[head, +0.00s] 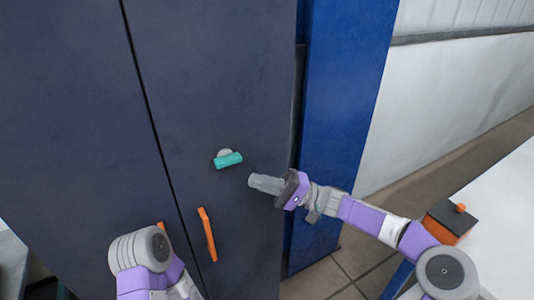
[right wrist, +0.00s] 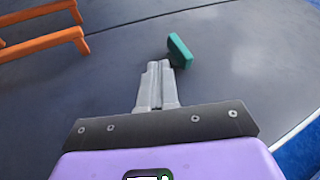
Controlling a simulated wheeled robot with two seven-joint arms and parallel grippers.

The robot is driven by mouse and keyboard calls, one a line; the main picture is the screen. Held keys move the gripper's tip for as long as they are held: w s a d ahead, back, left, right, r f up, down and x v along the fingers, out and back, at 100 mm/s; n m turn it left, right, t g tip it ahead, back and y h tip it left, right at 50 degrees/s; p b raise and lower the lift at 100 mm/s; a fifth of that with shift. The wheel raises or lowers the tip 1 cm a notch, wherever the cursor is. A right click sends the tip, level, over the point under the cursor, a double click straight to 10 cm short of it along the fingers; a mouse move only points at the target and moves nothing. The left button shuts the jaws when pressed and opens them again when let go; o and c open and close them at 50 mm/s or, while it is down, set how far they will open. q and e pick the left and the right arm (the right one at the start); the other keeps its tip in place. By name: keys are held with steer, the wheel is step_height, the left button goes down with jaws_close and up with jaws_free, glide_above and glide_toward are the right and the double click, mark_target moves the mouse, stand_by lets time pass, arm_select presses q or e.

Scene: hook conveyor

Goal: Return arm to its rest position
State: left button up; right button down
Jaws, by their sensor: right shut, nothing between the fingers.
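My right gripper (head: 252,182) is shut and empty in front of the dark cabinet (head: 205,60). It is just to the lower right of a teal handle (head: 228,160) on a round grey mount. In the right wrist view the closed fingers (right wrist: 157,70) point toward the cabinet door, with the teal handle (right wrist: 179,50) just beyond and to the right of the tips; whether they touch it I cannot tell. Of my left arm only purple and grey links show at the bottom of the head view; its gripper is not visible.
Orange bar handles (head: 207,234) stand out from the cabinet doors, and they also show in the right wrist view (right wrist: 45,42). A blue panel (head: 340,90) is right of the cabinet. A dark and orange box (head: 449,221) with an orange knob sits on a white table (head: 505,210) at right.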

steer(key=s+f+m+t+h, duration=0.1)
steer(key=s+f+m+h, duration=0.15)
steer(key=f, duration=0.85)
steer(key=s+f+m+t+h, duration=0.15)
steer(key=f+h, duration=0.25)
steer(key=f, duration=0.7)
steer(key=s+f+m+h, duration=0.1)
steer(key=s+f+h, duration=0.25)
steer(key=f, duration=0.75)
steer(key=s+d+f+t+h, duration=0.2)
steer(key=s+d+f+h, duration=0.6)
steer(key=s+d+f, duration=0.8)
steer(key=shift+f, duration=0.9)
